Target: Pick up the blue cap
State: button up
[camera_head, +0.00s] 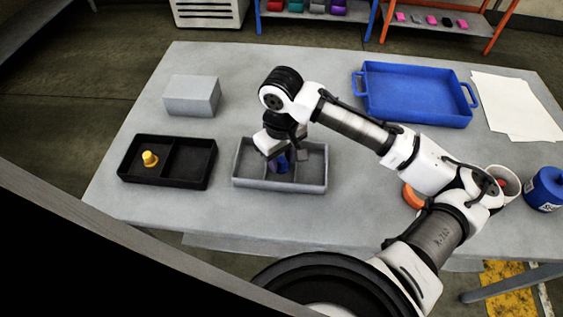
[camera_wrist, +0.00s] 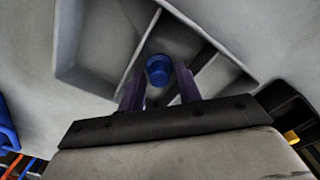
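The blue cap (camera_wrist: 159,70) is a small round blue piece inside the grey divided tray (camera_head: 279,186). In the wrist view it shows between the tips of my gripper's two purple fingers (camera_wrist: 160,77), with a finger on each side and no clear contact. The fingers are apart. In the head view my gripper (camera_head: 280,162) points down into the tray. The cap is hard to tell from the fingers there, and the wrist partly covers it. The grey tray also shows in the wrist view (camera_wrist: 85,72), with its dividers near the cap.
A black divided tray (camera_head: 184,183) with a yellow piece (camera_head: 150,159) stands to the left. A grey block (camera_head: 192,96) is behind it. A blue tray (camera_head: 415,112) and white papers (camera_head: 515,105) lie at the back right. A blue container (camera_head: 546,188) stands at the right edge.

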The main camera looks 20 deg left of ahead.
grip_shut()
jog(key=shift+r, duration=0.1)
